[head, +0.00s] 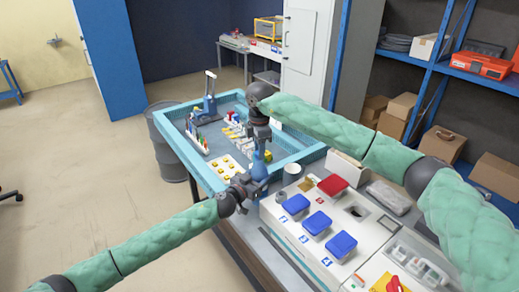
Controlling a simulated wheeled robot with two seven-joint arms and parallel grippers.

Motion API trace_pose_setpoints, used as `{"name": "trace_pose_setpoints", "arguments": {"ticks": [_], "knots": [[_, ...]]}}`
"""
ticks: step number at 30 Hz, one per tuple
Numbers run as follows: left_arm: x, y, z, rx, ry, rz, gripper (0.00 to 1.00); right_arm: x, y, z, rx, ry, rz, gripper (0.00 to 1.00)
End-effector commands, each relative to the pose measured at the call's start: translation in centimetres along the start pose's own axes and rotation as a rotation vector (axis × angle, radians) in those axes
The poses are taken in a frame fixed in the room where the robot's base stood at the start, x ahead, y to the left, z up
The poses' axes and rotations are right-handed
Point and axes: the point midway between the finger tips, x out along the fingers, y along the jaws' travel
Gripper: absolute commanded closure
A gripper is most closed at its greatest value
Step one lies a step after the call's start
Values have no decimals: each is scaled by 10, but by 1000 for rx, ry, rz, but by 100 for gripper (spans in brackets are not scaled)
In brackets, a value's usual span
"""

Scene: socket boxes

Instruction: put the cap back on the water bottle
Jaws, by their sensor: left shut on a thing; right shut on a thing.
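The blue water bottle (259,171) stands roughly upright near the right front corner of the blue-rimmed tray area. My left gripper (252,187) comes in from the left and is shut on the bottle's lower part. My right gripper (260,145) points down right above the bottle's top. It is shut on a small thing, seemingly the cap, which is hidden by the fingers. I cannot tell whether the cap touches the bottle's neck.
The blue-rimmed tray (190,160) holds tube racks, small yellow-topped items and a microscope-like stand (208,98). A white cup (292,172) and a white machine with blue boxes (317,223) stand close on the right. A grey barrel (166,150) stands left.

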Motion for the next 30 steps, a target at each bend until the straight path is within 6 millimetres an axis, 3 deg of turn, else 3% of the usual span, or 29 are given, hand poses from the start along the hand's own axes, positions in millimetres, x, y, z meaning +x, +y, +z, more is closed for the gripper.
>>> {"name": "trace_pose_setpoints", "arguments": {"ticks": [9,15,27,28,30], "knots": [[0,3,1,1,0,4,100,0,0,0,463,2,3,93],[0,3,1,0,0,4,100,0,0,1,671,2,2,93],[0,3,1,0,0,5,100,0,0,1,725,2,3,93],[0,3,1,0,0,5,100,0,0,2,725,2,3,70],[0,3,1,0,0,5,100,0,0,1,725,1,3,56]]}}
